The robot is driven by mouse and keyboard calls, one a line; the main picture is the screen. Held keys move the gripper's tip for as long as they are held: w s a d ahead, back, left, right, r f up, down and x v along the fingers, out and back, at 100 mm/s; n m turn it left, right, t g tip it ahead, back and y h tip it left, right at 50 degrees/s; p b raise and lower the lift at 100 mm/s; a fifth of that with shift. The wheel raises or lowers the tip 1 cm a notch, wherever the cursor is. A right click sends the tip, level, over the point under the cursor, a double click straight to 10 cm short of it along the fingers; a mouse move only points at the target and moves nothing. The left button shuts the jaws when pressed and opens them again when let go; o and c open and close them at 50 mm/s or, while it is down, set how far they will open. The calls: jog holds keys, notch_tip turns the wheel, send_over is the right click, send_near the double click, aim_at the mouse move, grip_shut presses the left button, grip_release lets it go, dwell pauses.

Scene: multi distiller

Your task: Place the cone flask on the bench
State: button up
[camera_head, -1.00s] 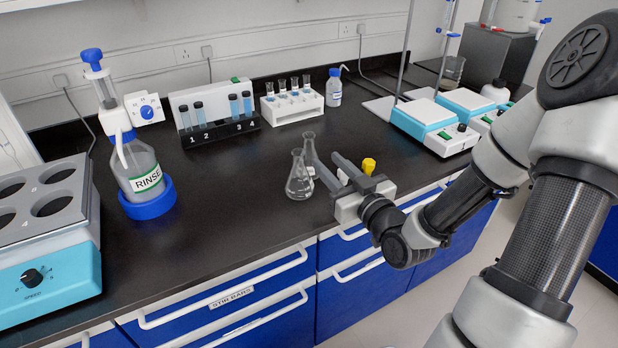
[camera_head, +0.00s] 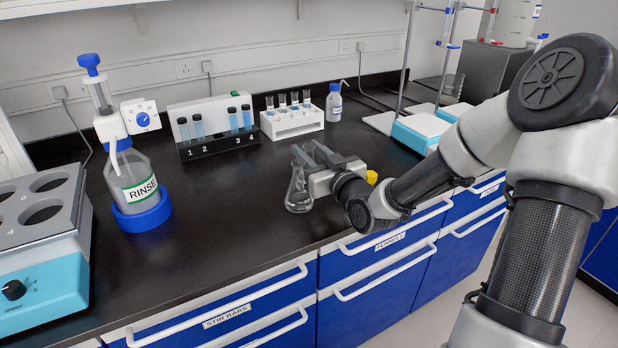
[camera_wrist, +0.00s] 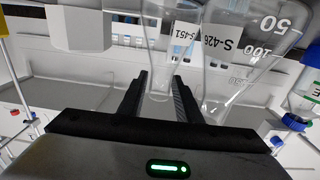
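A clear cone flask (camera_head: 298,196) stands upright on the black bench (camera_head: 240,215) near its front edge. My gripper (camera_head: 310,152) is low over the bench at the flask's neck, coming in from the right; its fingers overlap the flask's upper part. In the wrist view my gripper (camera_wrist: 161,78) has its two fingers apart. A clear flask labelled S-451 (camera_wrist: 170,38) shows between the fingertips, with its narrow neck between them; contact is not clear. A larger-looking flask labelled S-426 (camera_wrist: 240,55) is just right of the right finger. In the head view the second flask is mostly hidden behind my gripper.
A RINSE bottle (camera_head: 135,185) in a blue base stands left. A numbered tube rack (camera_head: 218,142) and a white vial rack (camera_head: 292,122) stand behind. A small wash bottle (camera_head: 334,103) and a blue-white device (camera_head: 424,130) are back right. The bench between the bottle and flask is clear.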

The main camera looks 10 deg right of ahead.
grip_shut()
jog(key=shift+r, duration=0.1)
notch_tip(320, 180, up, 10)
jog(key=p, duration=0.4)
